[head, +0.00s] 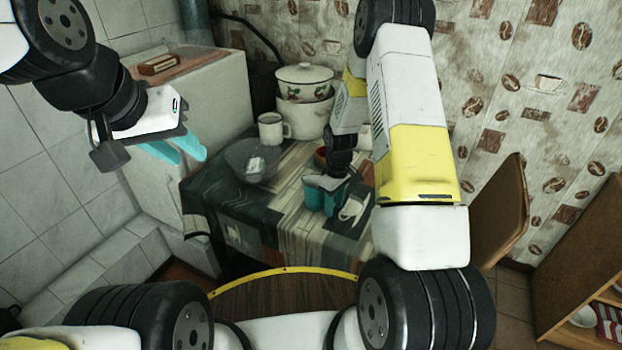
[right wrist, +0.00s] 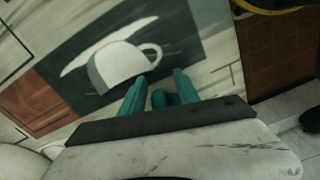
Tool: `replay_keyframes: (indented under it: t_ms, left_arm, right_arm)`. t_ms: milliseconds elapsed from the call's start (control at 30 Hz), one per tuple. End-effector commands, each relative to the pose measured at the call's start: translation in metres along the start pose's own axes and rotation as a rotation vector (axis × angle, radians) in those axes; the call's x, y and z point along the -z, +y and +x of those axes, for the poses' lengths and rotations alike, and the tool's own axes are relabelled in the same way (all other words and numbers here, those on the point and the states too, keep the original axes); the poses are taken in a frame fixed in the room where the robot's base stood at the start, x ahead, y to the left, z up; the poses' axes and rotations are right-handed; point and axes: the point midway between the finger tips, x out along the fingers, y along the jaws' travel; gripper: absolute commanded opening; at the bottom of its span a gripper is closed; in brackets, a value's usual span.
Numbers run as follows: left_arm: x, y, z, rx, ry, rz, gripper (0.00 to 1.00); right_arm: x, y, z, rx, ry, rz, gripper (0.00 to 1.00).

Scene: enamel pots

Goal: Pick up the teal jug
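My right gripper (head: 325,192) is low over the right part of the table, pointing down. Its teal fingers stand apart in the right wrist view (right wrist: 160,88). A small rounded dark teal shape (right wrist: 165,98) shows between them; it may be part of the teal jug, but most of it is hidden. In the head view I cannot separate a jug from the teal fingers there. Whether the fingers press on it I cannot tell. My left gripper (head: 182,148) is raised at the left, in front of the white cabinet, with its fingers apart and nothing seen between them.
The table (head: 228,203) has a patterned cloth with a printed cup. A glass bowl (head: 250,160), a white mug (head: 271,129) and stacked enamel pots (head: 305,92) stand at its left and back. A reddish bowl (head: 320,157) is partly behind my right arm. A chair (head: 500,215) stands right.

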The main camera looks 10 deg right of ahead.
Motion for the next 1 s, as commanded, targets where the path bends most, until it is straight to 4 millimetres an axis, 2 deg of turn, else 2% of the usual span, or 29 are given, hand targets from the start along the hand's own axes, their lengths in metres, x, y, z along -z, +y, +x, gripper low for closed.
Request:
replay_keyframes:
  t_ms: [200, 400, 1000]
  left_arm:
    - [0.0000, 0.0000, 0.0000, 0.000, 0.000, 0.000, 0.31]
    - [0.0000, 0.0000, 0.0000, 0.000, 0.000, 0.000, 0.31]
    - [0.0000, 0.0000, 0.0000, 0.000, 0.000, 0.000, 0.31]
  right_arm:
    - [0.0001, 0.0003, 0.0006, -0.001, 0.001, 0.000, 0.38]
    - [0.0001, 0.0002, 0.0005, 0.000, 0.001, 0.000, 0.00]
    - [-0.0003, 0.0000, 0.0006, 0.000, 0.000, 0.000, 0.00]
